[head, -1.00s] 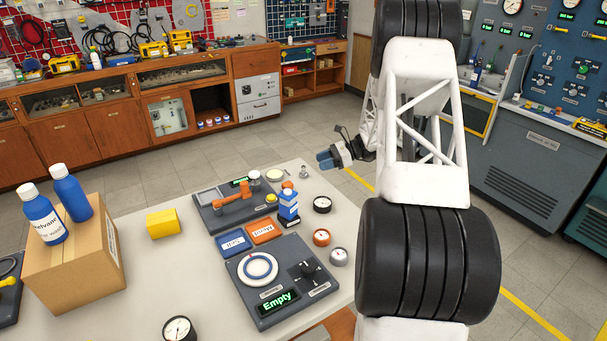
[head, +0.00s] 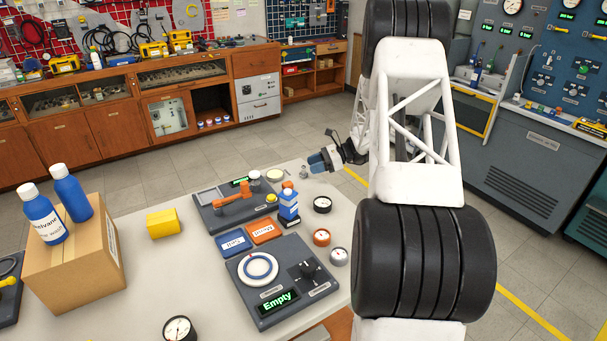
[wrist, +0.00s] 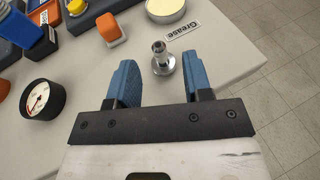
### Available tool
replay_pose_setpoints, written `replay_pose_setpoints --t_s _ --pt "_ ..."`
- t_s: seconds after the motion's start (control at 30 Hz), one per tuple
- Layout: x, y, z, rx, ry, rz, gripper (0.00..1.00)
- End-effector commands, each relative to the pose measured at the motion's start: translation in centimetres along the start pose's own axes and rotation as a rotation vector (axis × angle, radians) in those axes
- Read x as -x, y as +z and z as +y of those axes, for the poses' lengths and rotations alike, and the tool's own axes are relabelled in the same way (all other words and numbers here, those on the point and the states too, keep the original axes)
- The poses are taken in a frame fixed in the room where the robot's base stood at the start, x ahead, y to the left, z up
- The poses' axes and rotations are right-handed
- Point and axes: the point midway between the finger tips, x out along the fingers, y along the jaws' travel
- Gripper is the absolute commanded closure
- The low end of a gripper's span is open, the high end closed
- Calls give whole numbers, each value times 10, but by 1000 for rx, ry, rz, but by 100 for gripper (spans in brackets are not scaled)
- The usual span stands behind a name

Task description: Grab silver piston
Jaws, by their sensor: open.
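The silver piston (wrist: 163,60) stands upright on the table in the wrist view, near the table's far edge and just beyond my open fingertips. It also shows small in the head view (head: 304,172), close to the left of my gripper. In the head view my gripper (head: 318,161) hangs at the table's back right corner, beside the piston.
A grease dish (wrist: 165,8) with a "Grease" label (wrist: 183,31) sits beyond the piston. An orange part (wrist: 111,30) and a black gauge (wrist: 41,99) are to the left. The fixture with the orange arm (head: 232,205) stands left. The floor lies right of the table edge.

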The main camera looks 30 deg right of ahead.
Motion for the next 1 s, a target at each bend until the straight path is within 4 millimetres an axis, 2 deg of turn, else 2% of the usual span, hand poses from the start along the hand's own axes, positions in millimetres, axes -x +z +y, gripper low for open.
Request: replay_pose_setpoints --t_s 0.2,0.4,1.0 --pt "-25 -1 0 0 3 0 54" --pt "-42 -1 0 0 1 0 54" --pt "-44 -1 0 0 1 0 54"
